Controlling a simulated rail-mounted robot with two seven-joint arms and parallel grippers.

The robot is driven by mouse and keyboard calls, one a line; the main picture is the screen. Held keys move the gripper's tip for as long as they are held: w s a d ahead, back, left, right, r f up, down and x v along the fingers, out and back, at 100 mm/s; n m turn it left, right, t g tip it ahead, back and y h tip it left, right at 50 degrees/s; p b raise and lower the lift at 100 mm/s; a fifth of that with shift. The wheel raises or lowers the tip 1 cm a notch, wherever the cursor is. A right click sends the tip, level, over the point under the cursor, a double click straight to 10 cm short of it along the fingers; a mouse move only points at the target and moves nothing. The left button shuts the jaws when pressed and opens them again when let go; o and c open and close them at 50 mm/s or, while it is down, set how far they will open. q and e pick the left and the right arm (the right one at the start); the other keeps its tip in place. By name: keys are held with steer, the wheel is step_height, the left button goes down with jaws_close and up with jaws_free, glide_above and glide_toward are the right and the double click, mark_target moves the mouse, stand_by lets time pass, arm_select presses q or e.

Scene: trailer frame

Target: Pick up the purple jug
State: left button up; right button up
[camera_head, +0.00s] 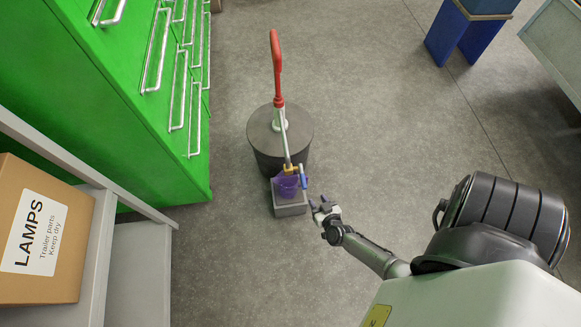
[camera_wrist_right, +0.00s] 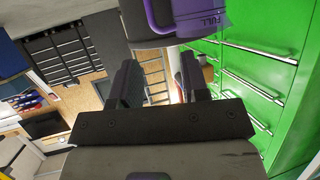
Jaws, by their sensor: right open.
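The purple jug (camera_head: 287,187) stands on a grey block beside a dark drum, under the yellow and blue end of the pump. My left gripper is not in view.
A pump with a red handle (camera_head: 275,60) rises from the dark drum (camera_head: 258,145). The grey block (camera_head: 291,210) sits in front of the drum. A green drawer cabinet (camera_head: 110,90) and a shelf with a LAMPS box (camera_head: 40,235) are on the left.

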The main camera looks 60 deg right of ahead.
mark_target(307, 180)
steer(key=b+x, duration=0.3)
steer(key=x, duration=0.1)
steer(key=b+x, duration=0.3)
steer(key=x, duration=0.2)
steer(key=s+f+b+x, duration=0.1)
steer(key=b+x, duration=0.2)
steer(key=x, duration=0.2)
steer(key=shift+d, duration=0.45)
steer(key=shift+c, duration=0.9)
jaws_close()
